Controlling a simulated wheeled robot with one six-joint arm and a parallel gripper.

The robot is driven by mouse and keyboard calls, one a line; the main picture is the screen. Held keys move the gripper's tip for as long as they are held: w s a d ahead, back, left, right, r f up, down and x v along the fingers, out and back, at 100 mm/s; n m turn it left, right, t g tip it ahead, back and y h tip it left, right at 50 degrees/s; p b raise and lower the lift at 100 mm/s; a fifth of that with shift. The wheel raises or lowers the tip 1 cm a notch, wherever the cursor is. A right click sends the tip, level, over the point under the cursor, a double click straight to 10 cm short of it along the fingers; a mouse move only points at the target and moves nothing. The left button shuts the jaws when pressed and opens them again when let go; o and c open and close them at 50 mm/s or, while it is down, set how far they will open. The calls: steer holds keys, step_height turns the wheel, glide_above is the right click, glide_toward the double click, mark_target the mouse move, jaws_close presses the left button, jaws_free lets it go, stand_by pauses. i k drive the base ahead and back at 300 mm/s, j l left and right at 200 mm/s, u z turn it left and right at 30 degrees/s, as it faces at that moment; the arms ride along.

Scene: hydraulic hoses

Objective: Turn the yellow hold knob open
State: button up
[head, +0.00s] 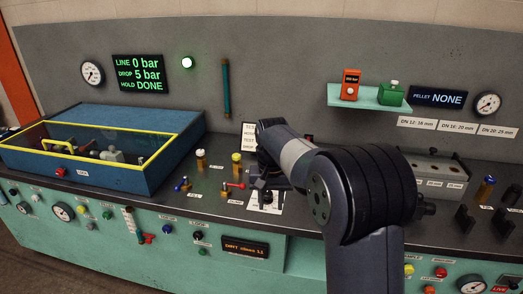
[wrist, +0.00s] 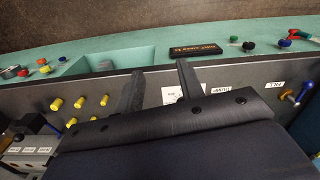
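I cannot read a hold label on any knob. A small yellow knob (head: 84,213) is on the teal front panel at the left in the head view. Another yellow knob (head: 408,270) is on the panel at the lower right, and a yellow knob (wrist: 45,69) shows at the left of the wrist view. Which is the hold knob is unclear. My gripper (wrist: 160,75) is open, with two dark fingers apart and nothing seen between them. In the head view my gripper (head: 262,188) is over the bench's middle, partly hidden by my arm.
A blue case (head: 165,160) with a yellow-framed clear cover stands at the left. Valves with a blue handle (head: 183,184) and a red handle (head: 232,185) are left of my gripper. The wall display (head: 138,74) reads 0 bar, 5 bar, HOLD DONE. Several yellow pegs (wrist: 79,102) are near my fingers.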

mark_target(236, 157)
steer(key=i+j+z, duration=0.4)
steer(key=j, duration=0.25)
steer(key=i+j+z, duration=0.2)
steer(key=j, duration=0.15)
steer(key=i+j+z, duration=0.2)
steer(key=j, duration=0.15)
steer(key=i+j, duration=0.1)
steer(key=j, duration=0.4)
steer(key=i+j, duration=0.1)
steer(key=j, duration=0.4)
